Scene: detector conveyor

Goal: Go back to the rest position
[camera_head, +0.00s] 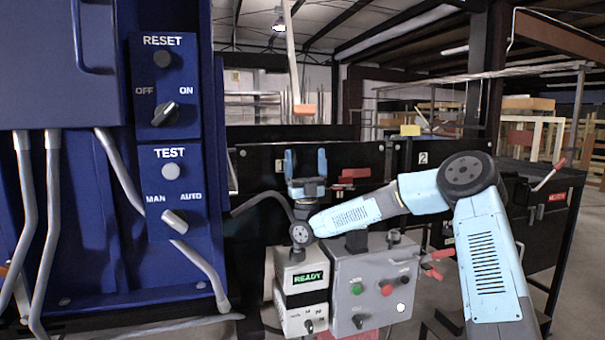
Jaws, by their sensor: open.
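My gripper (305,160) points upward near the middle of the picture. Its two light-blue fingers stand apart with nothing between them. It is left of my arm's elbow and above the grey control box. My light-blue arm comes up from the lower right, bends at a dark round joint, and runs left to the wrist. The forearm hides part of the dark machinery behind it and the top of the grey box.
A blue cabinet (90,190) with RESET and TEST switches and grey conduits fills the left. A small box showing READY (307,279) and a grey control box (345,275) with buttons sit below the wrist. Dark machinery (262,160) stands behind. Open space shows above the gripper.

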